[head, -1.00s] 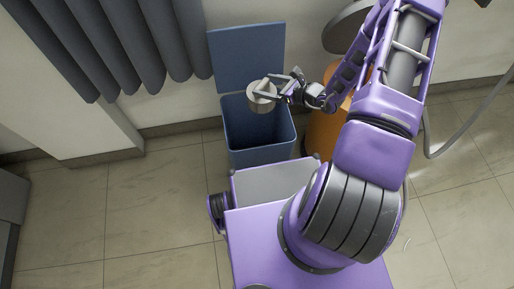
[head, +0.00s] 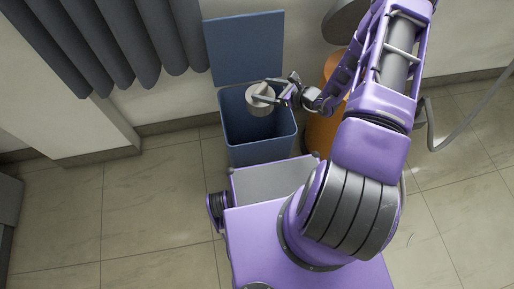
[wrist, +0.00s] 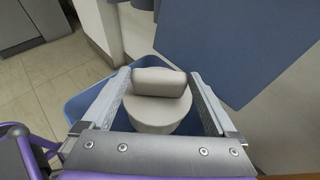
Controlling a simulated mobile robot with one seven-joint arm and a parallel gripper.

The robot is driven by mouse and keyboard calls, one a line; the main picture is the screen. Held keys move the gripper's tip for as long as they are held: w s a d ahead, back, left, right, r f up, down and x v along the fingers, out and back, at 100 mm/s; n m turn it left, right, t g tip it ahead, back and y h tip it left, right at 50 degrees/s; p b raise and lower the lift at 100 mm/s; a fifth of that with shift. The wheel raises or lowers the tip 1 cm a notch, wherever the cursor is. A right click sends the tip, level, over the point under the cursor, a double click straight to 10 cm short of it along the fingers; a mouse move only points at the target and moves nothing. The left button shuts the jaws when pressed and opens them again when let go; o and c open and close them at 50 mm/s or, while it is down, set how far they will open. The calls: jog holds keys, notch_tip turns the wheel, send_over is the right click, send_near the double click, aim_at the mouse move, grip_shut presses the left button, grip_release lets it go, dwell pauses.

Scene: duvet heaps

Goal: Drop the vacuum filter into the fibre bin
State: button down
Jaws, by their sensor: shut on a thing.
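The vacuum filter (head: 260,93) is a pale round drum with a raised grip bar; it also shows in the wrist view (wrist: 155,115). My gripper (head: 268,97) is shut on the filter's bar, with one finger on each side of it in the wrist view (wrist: 160,88). The fibre bin (head: 260,145) is a blue open-topped box with its lid (head: 245,48) standing up against the wall. In the head view the filter is over the bin's opening, towards the back. The bin's rim shows around the filter in the wrist view. I cannot tell its exact height above the rim.
An orange cylinder (head: 324,125) stands close to the right of the bin, partly hidden by my arm. Grey hanging folds (head: 120,45) are at the upper left. A grey hose (head: 465,128) runs at the right. The tiled floor left of the bin is clear.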

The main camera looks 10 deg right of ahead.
grip_release()
jog(key=p+v, duration=0.1)
jog(key=v, duration=1.6)
jog(key=shift+s+r, duration=0.15)
jog(key=shift+r, duration=0.05)
jog(key=shift+d, duration=0.1)
